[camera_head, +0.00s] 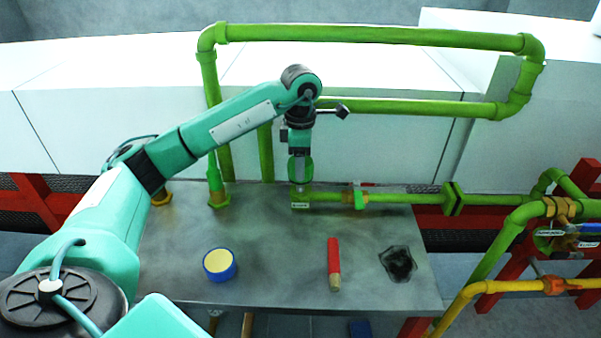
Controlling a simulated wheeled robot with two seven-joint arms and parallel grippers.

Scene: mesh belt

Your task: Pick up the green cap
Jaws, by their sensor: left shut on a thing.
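My left arm reaches in from the left over the grey table. Its gripper (300,168) points down and is shut at the left end of the low green pipe, near the back edge of the table. A rounded green piece between the fingers looks like the green cap (307,169). The fingers hide part of it. I cannot tell whether it touches the pipe end just below. My right gripper is not in view.
The grey table (285,270) holds a blue and yellow round container (219,264), a red stick with a tan end (334,263) and a crumpled black item (398,263). Green pipes (370,35) frame the back. Red and yellow pipework stands at the right. The table's middle is clear.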

